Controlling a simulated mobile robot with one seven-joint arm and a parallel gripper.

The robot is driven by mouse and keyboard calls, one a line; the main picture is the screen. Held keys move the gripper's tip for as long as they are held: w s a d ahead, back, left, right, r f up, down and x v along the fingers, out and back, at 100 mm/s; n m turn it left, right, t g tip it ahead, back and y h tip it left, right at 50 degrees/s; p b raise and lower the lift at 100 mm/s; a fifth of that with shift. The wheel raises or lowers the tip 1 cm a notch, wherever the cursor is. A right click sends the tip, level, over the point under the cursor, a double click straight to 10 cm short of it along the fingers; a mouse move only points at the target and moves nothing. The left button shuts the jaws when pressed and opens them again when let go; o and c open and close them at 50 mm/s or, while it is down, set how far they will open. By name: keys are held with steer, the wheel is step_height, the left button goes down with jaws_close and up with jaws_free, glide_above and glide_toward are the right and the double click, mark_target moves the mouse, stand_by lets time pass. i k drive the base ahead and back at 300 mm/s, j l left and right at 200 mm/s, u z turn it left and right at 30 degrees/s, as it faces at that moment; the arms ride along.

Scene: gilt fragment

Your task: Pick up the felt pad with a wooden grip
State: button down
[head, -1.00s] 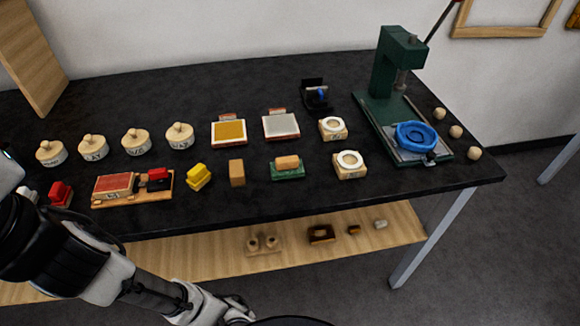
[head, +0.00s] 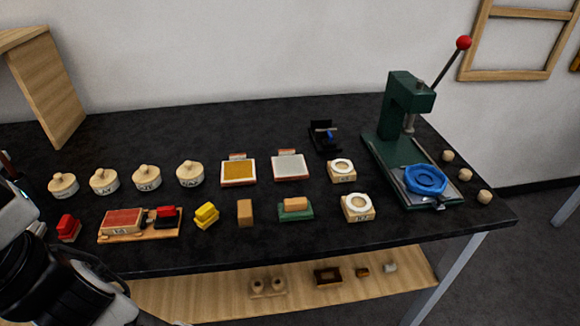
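A green pad with a wooden block on top (head: 295,209), which looks like the felt pad with a wooden grip, lies flat on the black bench (head: 265,236) near its front edge, right of centre. It sits apart from its neighbours, with its wooden top clear. My arm shows only at the lower left, over the bench's left front corner. My gripper is out of view.
A plain wooden block (head: 245,213) stands left of the pad and a ring on a wooden base (head: 357,207) right of it. Behind is a tray with a pale grey surface (head: 290,166). A green lever press (head: 409,105) stands at the right. A wooden shelf (head: 215,297) runs below.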

mark_target(295, 209)
steer(key=j+z, duration=0.3)
steer(key=j, duration=0.15)
steer(key=k+j+z, duration=0.25)
steer(key=j, duration=0.15)
steer(key=k+j+z, duration=0.1)
steer(key=j+z, duration=0.2)
steer(key=i+j, duration=0.45)
steer(key=j, duration=0.15)
